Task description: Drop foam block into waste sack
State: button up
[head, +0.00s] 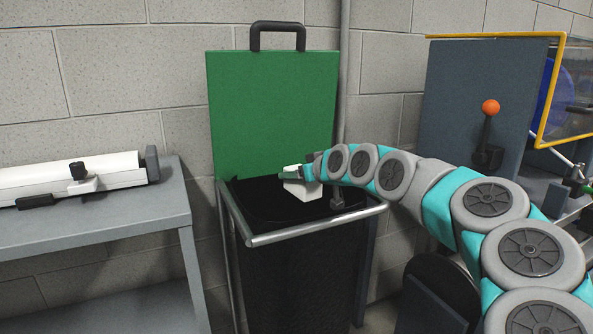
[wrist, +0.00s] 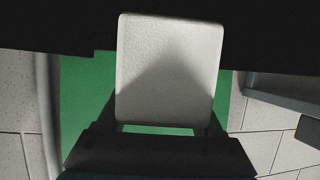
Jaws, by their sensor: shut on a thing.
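The white foam block (head: 304,191) is in my gripper (head: 297,176), which is shut on it. In the head view both are over the open mouth of the black waste sack (head: 300,275), near its middle. The sack hangs in a metal frame (head: 318,228) with a green lid (head: 272,110) standing open behind it. In the wrist view the foam block (wrist: 170,68) fills the middle, with the dark gripper body below it. The gap between the block and the sack's inside is hard to judge in the dark.
A grey bench (head: 95,220) with a white roll (head: 80,178) stands at the left. At the right is a grey panel (head: 470,100) with an orange-knobbed lever (head: 489,125) and a yellow-framed guard (head: 546,95). A block wall is close behind the sack.

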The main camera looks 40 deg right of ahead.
jog(key=o, duration=1.4)
jog(key=shift+c, duration=0.2)
jog(key=shift+b+v, duration=0.75)
jog(key=shift+v, duration=3.2)
